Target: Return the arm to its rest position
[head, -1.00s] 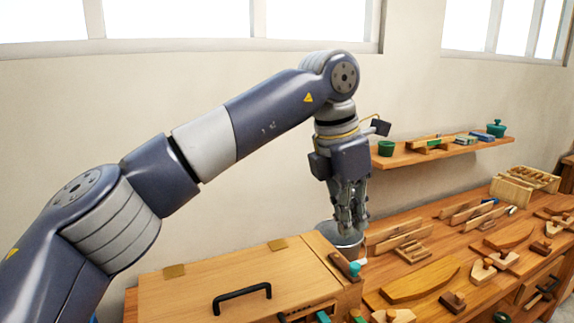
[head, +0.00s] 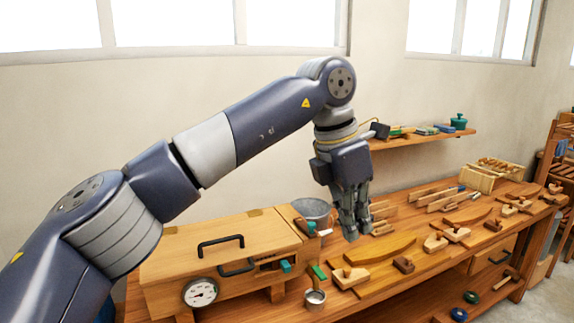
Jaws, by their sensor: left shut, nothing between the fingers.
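My left arm comes in from the left and reaches across the picture. My left gripper (head: 351,226) points down, shut and empty, above the workbench (head: 400,272). It hangs just right of a grey metal bucket (head: 313,210), which it partly overlaps in the view. My right gripper is not in view.
A wooden box (head: 225,243) with black handles and a round gauge (head: 200,292) stands left on the bench. A small metal cup (head: 315,298), curved wood pieces (head: 379,247) and several tools lie right of it. A wall shelf (head: 425,139) and a crate (head: 480,180) are behind.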

